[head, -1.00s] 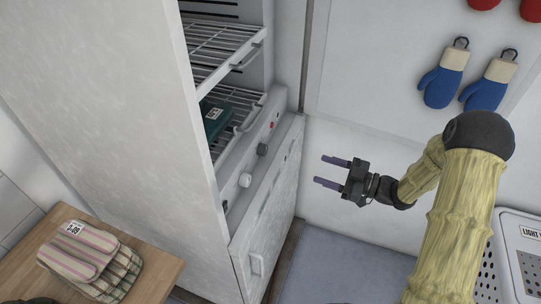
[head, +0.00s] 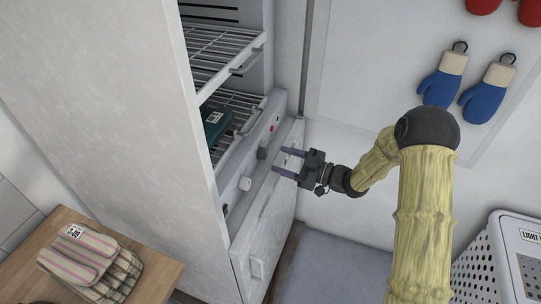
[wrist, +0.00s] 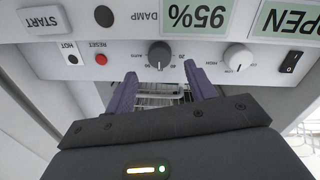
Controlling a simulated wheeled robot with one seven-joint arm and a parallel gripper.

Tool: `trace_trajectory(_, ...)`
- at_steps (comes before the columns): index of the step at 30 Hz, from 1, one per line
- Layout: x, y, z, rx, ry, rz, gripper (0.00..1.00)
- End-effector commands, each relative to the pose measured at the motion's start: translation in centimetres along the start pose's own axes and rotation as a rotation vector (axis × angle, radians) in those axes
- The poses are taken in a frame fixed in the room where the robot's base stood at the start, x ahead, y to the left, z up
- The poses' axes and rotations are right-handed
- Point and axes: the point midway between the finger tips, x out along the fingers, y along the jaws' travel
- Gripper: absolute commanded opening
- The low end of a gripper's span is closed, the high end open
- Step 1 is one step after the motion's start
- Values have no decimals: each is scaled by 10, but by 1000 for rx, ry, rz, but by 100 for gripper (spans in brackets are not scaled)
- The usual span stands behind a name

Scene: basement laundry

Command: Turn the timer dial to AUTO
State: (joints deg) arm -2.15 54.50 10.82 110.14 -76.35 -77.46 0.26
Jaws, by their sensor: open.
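The timer dial is a dark grey knob (wrist: 160,54) on the cabinet's control panel, ringed by small numbers. The wrist view shows the panel upside down, with a small label, apparently AUTO, at the dial's left. A pale pointer mark seems to face the lower side of the picture, not that label. In the head view the same dial (head: 262,153) sits on the sloping panel. My gripper (head: 281,160) is open and empty, its fingers pointing at the panel, short of the dial. In the wrist view the fingertips (wrist: 159,72) lie to either side below the dial.
A white knob (wrist: 238,57) and black switch (wrist: 290,62) are beside the dial; a red reset button (wrist: 101,59) is on its other side. Wire racks (head: 232,105) with a green item (head: 214,121) stand above the panel. A laundry basket (head: 500,262) is at right.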

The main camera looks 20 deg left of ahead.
Motion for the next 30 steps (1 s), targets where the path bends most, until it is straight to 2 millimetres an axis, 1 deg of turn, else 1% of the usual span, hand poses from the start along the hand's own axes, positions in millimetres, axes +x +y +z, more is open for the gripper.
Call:
trace_trajectory(1, 10, -1, 0, -1, 1, -4, 55)
trace_trajectory(3, 22, -1, 0, -1, 1, -3, 55)
trace_trajectory(6, 36, 0, 0, -1, 0, -2, 55)
trace_trajectory(9, 45, 0, 0, -1, 0, -1, 55)
trace_trajectory(13, 49, 0, 0, -1, 0, 0, 55)
trace_trajectory(19, 49, 0, 0, 0, 0, 0, 55)
trace_trajectory(20, 49, 0, 0, 0, 0, 0, 51)
trace_trajectory(21, 49, 0, 0, 0, 0, 0, 43)
trace_trajectory(26, 48, 0, 0, 0, -1, 0, 12)
trace_trajectory(27, 48, 0, 0, 0, -1, 0, 10)
trace_trajectory(30, 48, 0, 0, 1, -1, 0, 10)
